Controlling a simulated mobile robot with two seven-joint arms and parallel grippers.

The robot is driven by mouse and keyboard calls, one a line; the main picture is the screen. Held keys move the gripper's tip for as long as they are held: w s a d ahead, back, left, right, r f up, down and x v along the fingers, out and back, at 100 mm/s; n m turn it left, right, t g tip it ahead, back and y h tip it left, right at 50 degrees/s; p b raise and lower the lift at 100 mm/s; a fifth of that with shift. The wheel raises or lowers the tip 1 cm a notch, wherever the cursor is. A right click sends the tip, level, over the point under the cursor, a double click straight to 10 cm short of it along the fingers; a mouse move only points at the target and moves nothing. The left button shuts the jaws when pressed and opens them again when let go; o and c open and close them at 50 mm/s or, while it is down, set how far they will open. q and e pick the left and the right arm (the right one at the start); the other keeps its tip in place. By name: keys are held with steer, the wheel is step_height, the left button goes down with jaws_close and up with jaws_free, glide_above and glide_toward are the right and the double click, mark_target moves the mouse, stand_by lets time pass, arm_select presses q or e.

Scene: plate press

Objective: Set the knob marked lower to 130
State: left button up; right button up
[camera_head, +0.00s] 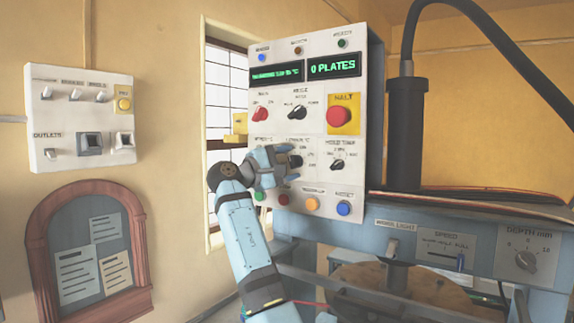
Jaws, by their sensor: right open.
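The control panel (372,195) is a white upright box with displays, knobs and buttons. The black knob under the label that appears to read lower (296,161) sits in the panel's middle row, with small scale numbers to its right. My right gripper (287,167) is open at this knob, its fingers covering the knob's left and lower side. I cannot tell whether the fingers touch it or where its pointer stands. The dial to its left is hidden behind my gripper. The left display (277,72) shows small green text too blurred to read. My left gripper is out of view.
The hold time knob (338,160) is just right of my gripper. Above are a red knob (260,113), a black angle knob (297,112) and the red halt button (339,117). Below are several coloured buttons, including orange (312,204) and blue (344,208). The press (405,130) stands right.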

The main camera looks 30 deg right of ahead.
steer(key=shift+a, duration=0.15)
steer(key=a+f+b, duration=0.1)
steer(key=a+b, duration=0.1)
steer(key=a, duration=1.1)
steer(key=shift+s+a+f, duration=0.15)
steer(key=shift+a+f, duration=0.05)
steer(key=shift+f, duration=0.15)
